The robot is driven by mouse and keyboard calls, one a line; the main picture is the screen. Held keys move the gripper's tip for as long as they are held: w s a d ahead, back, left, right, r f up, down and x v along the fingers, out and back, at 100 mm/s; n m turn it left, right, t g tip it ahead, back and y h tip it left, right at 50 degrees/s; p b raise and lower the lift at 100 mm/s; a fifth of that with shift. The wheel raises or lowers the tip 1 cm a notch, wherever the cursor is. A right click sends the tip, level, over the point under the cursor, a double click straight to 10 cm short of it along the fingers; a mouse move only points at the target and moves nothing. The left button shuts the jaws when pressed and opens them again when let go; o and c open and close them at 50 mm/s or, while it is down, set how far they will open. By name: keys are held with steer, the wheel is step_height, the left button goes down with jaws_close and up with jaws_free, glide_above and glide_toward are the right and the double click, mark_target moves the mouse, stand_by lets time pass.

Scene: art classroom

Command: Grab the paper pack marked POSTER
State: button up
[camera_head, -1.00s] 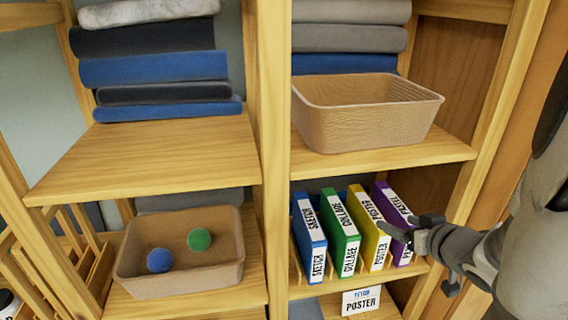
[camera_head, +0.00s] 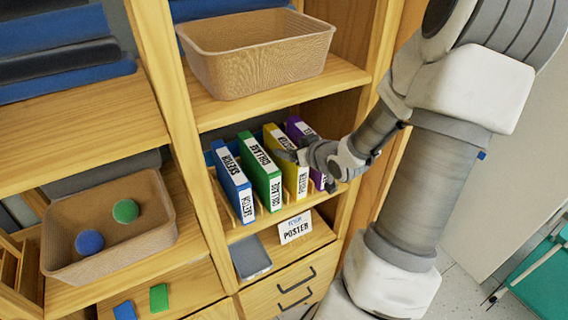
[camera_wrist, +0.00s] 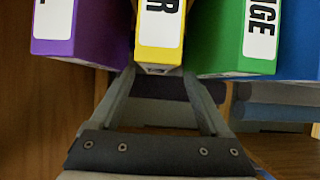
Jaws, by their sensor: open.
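The yellow paper pack marked POSTER (camera_head: 287,170) stands upright in the shelf rack between the green COLLAGE pack (camera_head: 262,172) and a purple pack (camera_head: 297,130). My gripper (camera_head: 287,152) is open at the front of the yellow pack, and part of the gripper covers the purple one. In the wrist view, the yellow pack (camera_wrist: 160,28) shows at the top centre with the end of its label. The open fingers of my gripper (camera_wrist: 163,78) reach toward its two sides, near the gaps beside the purple and green packs. Whether they touch it is unclear.
A blue SKETCH pack (camera_head: 232,185) stands left of the green one. A wicker basket (camera_head: 258,58) sits on the shelf above. A POSTER sign (camera_head: 296,228) and a grey tray (camera_head: 250,256) are below. The shelf's right upright (camera_head: 383,75) is close to my arm.

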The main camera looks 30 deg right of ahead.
mark_target(286, 142)
steer(key=shift+d+r+x, duration=0.1)
steer(key=shift+d+x, duration=0.05)
steer(key=shift+x, duration=1.35)
steer(key=shift+d+r+x, duration=0.15)
steer(key=shift+x, duration=1.3)
steer(key=shift+w, duration=0.1)
jaws_close()
steer(key=shift+r, duration=0.1)
